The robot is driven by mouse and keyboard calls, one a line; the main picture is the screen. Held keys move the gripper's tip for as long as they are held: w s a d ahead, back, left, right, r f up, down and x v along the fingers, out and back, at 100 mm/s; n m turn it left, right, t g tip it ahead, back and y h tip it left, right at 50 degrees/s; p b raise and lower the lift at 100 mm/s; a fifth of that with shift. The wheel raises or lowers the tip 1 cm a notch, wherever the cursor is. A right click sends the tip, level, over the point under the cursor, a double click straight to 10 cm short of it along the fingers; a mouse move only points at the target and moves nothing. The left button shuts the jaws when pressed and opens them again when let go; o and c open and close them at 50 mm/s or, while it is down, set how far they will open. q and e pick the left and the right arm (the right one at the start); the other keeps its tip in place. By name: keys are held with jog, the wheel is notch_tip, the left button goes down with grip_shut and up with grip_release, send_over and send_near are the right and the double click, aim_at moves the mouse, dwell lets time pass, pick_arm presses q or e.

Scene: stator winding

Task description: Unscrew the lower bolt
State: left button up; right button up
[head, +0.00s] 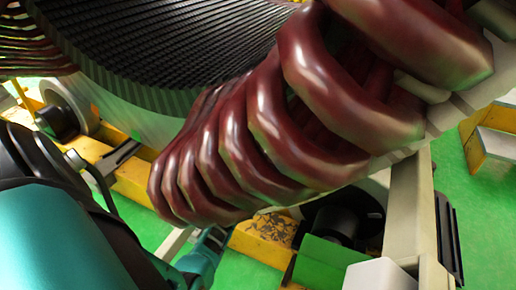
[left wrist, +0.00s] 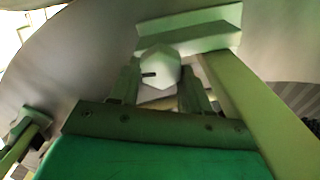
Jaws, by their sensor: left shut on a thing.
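In the left wrist view, the bolt (left wrist: 160,64) has a pale, faceted head with a dark slot-like mark. My left gripper (left wrist: 162,88) has one finger on each side of the bolt and is shut on it. The bolt's shaft is hidden. A pale angled bracket (left wrist: 190,30) is just above the bolt head. In the head view, neither the bolt nor the left gripper's fingertips can be made out. My right gripper is in neither view.
Large dark red coils (head: 265,135) and the ridged stator core (head: 165,45) fill much of the head view. Below are a yellow frame (head: 262,238), a cream post (head: 408,215) and a green block (head: 325,257). A slanted beam (left wrist: 250,105) runs close right of the left gripper.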

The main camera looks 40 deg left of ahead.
pick_arm(q)
jog(key=shift+n, duration=0.7)
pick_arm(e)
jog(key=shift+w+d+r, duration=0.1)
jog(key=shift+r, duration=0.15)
pick_arm(q)
jog(key=o, duration=1.1)
jog(key=shift+c, duration=0.2)
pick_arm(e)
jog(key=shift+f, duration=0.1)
pick_arm(q)
jog(key=shift+p, duration=0.3)
jog(key=p+v, duration=0.5)
jog(key=v, duration=0.8)
jog(key=shift+p, duration=0.3)
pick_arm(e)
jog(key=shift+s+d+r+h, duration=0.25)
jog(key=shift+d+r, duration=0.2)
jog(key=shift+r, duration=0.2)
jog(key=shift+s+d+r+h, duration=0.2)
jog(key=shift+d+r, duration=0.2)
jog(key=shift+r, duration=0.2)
